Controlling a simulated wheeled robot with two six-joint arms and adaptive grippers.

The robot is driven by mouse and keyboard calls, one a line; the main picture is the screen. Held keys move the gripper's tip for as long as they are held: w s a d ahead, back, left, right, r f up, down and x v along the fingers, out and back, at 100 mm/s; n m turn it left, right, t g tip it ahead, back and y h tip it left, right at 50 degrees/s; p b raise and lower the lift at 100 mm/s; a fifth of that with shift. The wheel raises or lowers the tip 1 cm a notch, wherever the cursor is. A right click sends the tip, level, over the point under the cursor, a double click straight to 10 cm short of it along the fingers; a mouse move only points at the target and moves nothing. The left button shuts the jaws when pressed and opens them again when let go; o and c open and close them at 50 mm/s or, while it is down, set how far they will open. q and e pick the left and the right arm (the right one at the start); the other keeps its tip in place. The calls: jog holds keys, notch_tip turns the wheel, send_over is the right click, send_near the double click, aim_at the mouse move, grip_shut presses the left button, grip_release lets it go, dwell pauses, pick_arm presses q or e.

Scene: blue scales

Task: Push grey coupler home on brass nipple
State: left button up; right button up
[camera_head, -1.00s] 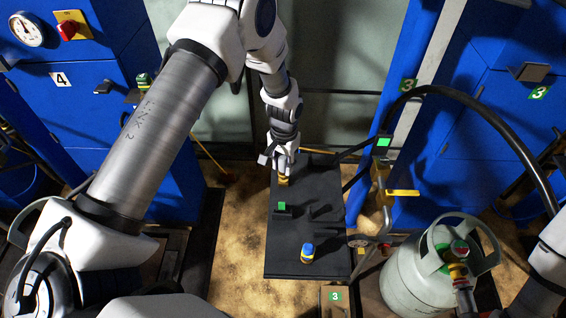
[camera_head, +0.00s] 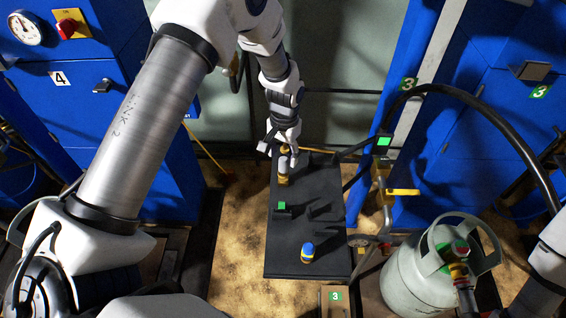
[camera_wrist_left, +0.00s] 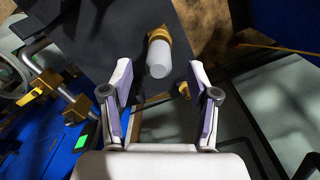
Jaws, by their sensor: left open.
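The grey coupler (camera_head: 283,166) is a short, pale cylinder at the far left of the black bench top. It sits end-on against the brass nipple (camera_head: 282,180). In the left wrist view the coupler (camera_wrist_left: 159,62) shows with the brass nipple (camera_wrist_left: 160,35) beyond it. I cannot tell whether it is fully seated. My left gripper (camera_head: 281,152) is just behind the coupler in the head view. In the left wrist view its fingers (camera_wrist_left: 160,68) are spread wide, empty, with the coupler ahead between the tips. My right gripper is not seen.
A grey gas cylinder (camera_head: 415,285) stands at the right. A black hose (camera_head: 480,108) arches above it.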

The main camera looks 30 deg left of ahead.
aim_at(284, 159)
pick_arm(q)
notch_tip(284, 159, up, 7)
jog(key=shift+w+r, duration=0.1)
jog(key=shift+r, duration=0.05)
